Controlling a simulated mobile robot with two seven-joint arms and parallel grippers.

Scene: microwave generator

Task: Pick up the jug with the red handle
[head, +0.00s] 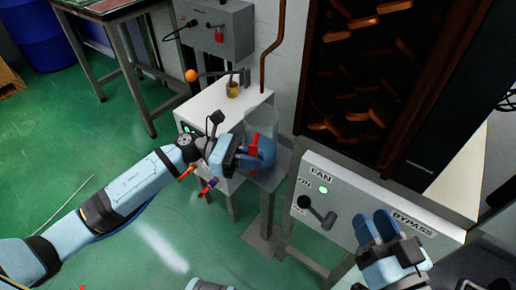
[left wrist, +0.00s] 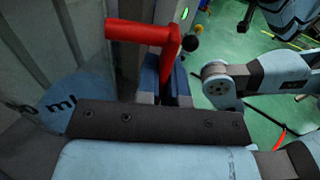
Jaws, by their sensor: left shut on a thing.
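The jug (head: 265,124) is clear, with a red handle (head: 253,150) and blue liquid low inside. It stands upright on a small grey stand beside a white cabinet. My left gripper (head: 240,154) is at the handle and shut on it. In the left wrist view the red handle (left wrist: 142,33) rises between the fingers, and the jug's wall with "ml" lettering shows at the left. My right gripper (head: 376,227) is in front of the FAN/BYPASS panel, away from the jug, with its fingers side by side and nothing seen between them.
The white cabinet (head: 212,104) carries a small yellow cup (head: 232,90) and a lever with an orange ball (head: 191,76). The panel (head: 340,207) with a black lever stands to the right. A table (head: 100,12) is at the back left. Green floor is open at the left.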

